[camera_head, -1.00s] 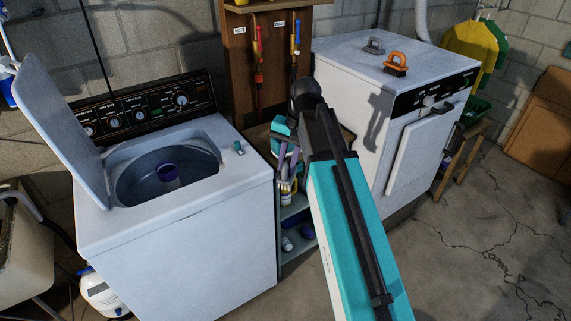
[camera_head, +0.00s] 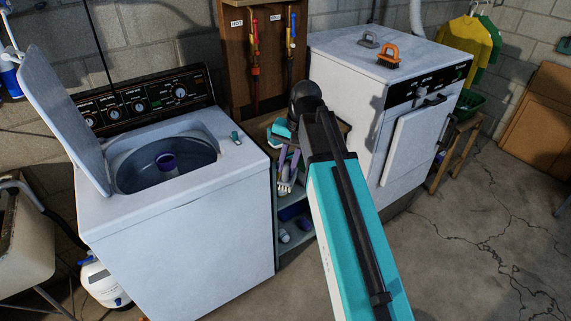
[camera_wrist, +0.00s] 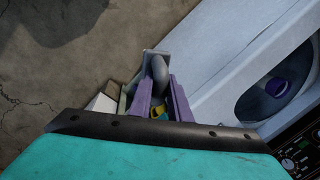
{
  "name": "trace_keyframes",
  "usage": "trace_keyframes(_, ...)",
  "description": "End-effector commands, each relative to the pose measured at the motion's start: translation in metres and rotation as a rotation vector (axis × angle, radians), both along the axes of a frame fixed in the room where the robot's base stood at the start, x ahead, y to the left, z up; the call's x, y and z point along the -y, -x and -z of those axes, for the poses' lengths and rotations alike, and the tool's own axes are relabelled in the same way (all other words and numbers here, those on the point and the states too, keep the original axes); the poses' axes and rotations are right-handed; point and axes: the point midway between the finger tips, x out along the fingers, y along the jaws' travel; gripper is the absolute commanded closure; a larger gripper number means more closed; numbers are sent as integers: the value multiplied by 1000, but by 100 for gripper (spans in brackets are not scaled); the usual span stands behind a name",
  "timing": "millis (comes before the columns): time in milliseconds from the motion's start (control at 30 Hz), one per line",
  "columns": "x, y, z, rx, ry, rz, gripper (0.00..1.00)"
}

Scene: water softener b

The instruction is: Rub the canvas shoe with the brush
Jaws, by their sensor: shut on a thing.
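My gripper (camera_head: 286,178) shows in the head view beyond my teal arm, between the washer and the dryer, with its purple fingers pointing down. In the wrist view its two purple fingers (camera_wrist: 160,99) stand close together. They are shut on a pale thing (camera_head: 284,188) with finger-like ends below them, which could be the brush; its shape is partly hidden. A grey rounded thing (camera_wrist: 160,69) shows between or beyond the fingers in the wrist view. An orange handled thing (camera_head: 388,55) and a grey one (camera_head: 368,40) sit on the dryer. I cannot make out the canvas shoe.
The washer (camera_head: 220,235) stands left with its lid up and a purple-topped agitator. The dryer (camera_head: 335,52) stands right. A low shelf (camera_head: 293,248) with bottles is between them. A white jug (camera_head: 103,283) is on the floor. Cracked floor (camera_head: 470,250) lies open at right.

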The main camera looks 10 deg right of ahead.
Motion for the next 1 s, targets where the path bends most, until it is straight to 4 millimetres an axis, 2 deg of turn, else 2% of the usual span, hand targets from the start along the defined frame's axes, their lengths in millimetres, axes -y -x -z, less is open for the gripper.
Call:
trace_keyframes(167, 5, -2, 24, -2, 0, -20, 100)
trace_keyframes(467, 11, -4, 48, -1, 0, -196, 100)
trace_keyframes(767, 14, -4, 67, -1, -2, -507, 100)
trace_keyframes(1000, 15, -3, 69, -1, -1, -776, 100)
